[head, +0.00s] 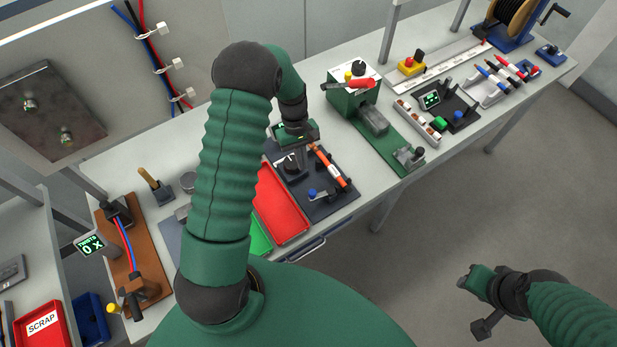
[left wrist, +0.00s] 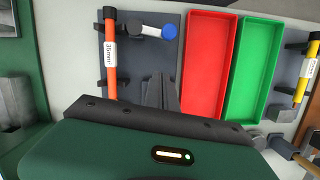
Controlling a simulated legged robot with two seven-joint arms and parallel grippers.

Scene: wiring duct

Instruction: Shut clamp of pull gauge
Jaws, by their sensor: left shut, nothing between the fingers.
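My left gripper (head: 290,160) is over the dark board (head: 325,207) in the middle of the bench. In the left wrist view its fingers (left wrist: 160,92) are together and empty, in front of that board. An orange tool (head: 329,167) labelled 35mm lies on the board, and beside it is a blue-ended part (head: 312,193). I cannot tell which device is the pull gauge.
A red tray (head: 279,203) and a green tray (head: 260,238) lie left of the board. A black unit with a small display (head: 431,98) and a rack of pens (head: 497,80) stand farther right. A twisting fixture (head: 131,250) is at the left. The floor at right is clear.

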